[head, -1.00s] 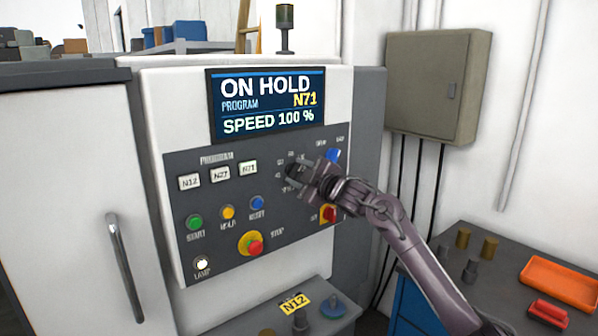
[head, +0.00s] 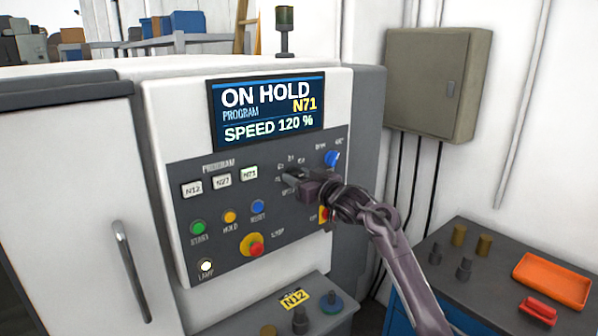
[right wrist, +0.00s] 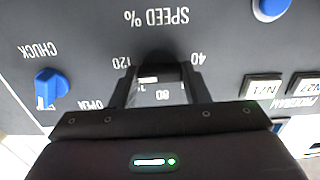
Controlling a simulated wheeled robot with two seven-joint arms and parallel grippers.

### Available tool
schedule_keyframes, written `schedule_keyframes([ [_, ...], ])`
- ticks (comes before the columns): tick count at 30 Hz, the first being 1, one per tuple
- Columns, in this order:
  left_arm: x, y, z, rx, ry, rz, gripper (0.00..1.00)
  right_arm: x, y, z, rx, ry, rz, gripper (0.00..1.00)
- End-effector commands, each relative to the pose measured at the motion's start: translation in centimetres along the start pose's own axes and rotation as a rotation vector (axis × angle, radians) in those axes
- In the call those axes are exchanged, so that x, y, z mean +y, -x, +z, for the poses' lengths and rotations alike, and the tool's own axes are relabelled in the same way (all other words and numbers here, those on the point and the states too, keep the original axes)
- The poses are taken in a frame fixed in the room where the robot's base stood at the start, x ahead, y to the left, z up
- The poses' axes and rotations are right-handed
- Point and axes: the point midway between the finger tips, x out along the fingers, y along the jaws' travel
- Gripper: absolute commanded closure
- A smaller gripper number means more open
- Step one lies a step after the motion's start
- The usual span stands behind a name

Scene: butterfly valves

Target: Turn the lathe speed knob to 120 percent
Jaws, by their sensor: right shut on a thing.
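The lathe control panel (head: 262,215) faces me, with its display (head: 268,108) above reading ON HOLD, PROGRAM N71 and SPEED 120 %. My right gripper (head: 290,176) is at the upper right of the panel, shut on the speed knob and mostly hiding it in the head view. In the right wrist view the dark speed knob (right wrist: 154,62) shows between the fingers of the gripper (right wrist: 157,84), under the upside-down SPEED % label with marks 40, 80 and 120. My left gripper is not in view.
The blue chuck switch (head: 331,158) is close to the right of my gripper. The red and yellow stop button (head: 256,249) is below left. A grey wall box (head: 438,84) hangs at right. A bench with an orange tray (head: 553,280) stands at lower right.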

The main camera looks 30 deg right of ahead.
Motion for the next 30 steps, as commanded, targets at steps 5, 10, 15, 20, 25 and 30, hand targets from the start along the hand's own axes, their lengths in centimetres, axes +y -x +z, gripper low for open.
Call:
schedule_keyframes([
  [5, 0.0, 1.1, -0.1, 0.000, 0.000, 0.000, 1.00, -0.1, 0.0, 0.0, -0.005, -0.108, -0.002, 0.81],
  [10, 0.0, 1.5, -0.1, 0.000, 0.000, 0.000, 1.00, -0.1, 0.0, 0.1, -0.005, -0.174, -0.002, 0.81],
  [15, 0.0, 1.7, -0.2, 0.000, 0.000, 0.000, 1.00, -0.1, 0.0, 0.2, -0.006, -0.208, -0.002, 0.81],
  [20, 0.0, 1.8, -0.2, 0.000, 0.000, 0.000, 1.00, -0.1, 0.0, 0.3, -0.006, -0.219, -0.002, 0.81],
  [25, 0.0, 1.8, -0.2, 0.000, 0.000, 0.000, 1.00, -0.1, 0.0, 0.3, -0.006, -0.220, -0.001, 0.81],
  [30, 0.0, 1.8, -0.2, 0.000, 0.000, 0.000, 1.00, -0.1, 0.0, 0.3, -0.006, -0.220, -0.001, 0.54],
])
